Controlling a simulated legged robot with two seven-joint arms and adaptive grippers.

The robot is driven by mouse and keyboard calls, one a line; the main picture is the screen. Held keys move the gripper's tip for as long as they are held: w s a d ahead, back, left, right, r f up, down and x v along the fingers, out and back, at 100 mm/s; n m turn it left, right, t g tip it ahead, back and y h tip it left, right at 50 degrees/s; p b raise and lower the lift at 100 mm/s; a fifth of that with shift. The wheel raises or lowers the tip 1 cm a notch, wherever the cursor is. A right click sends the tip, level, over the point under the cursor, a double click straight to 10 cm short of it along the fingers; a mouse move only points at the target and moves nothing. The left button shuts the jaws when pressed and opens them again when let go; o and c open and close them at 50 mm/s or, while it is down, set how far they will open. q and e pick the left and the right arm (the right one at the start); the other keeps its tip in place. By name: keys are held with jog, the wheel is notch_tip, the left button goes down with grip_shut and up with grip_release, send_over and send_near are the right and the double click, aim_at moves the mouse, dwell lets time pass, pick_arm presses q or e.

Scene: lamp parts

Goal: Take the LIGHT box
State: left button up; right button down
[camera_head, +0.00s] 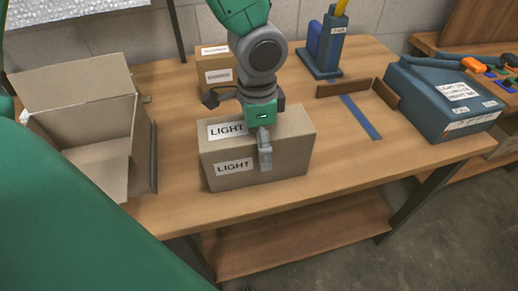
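The LIGHT box (290,158) is a closed brown cardboard box near the front edge of the table. White LIGHT labels show on its top and front. My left gripper (264,148) comes down over it from above. One grey finger lies across the front face, right of the front label. The other finger is hidden, so I cannot tell whether the gripper is closed on the box or only around it. The box appears to rest on the table. My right gripper is not in view.
An open empty carton (85,115) stands at the left. Behind the LIGHT box is a smaller labelled box (214,66). A blue holder (322,45), brown strips (343,88) and a blue-grey case (440,97) stand to the right. Table space right of the box is clear.

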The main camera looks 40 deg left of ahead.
pick_arm(q)
jog(key=shift+s+a, duration=0.1)
jog(key=shift+a, duration=0.35)
jog(key=shift+c, duration=0.8)
jog(key=c, duration=1.3)
jog(key=shift+s+d, duration=0.1)
jog(key=shift+d, duration=0.05)
jog(key=shift+d, duration=0.1)
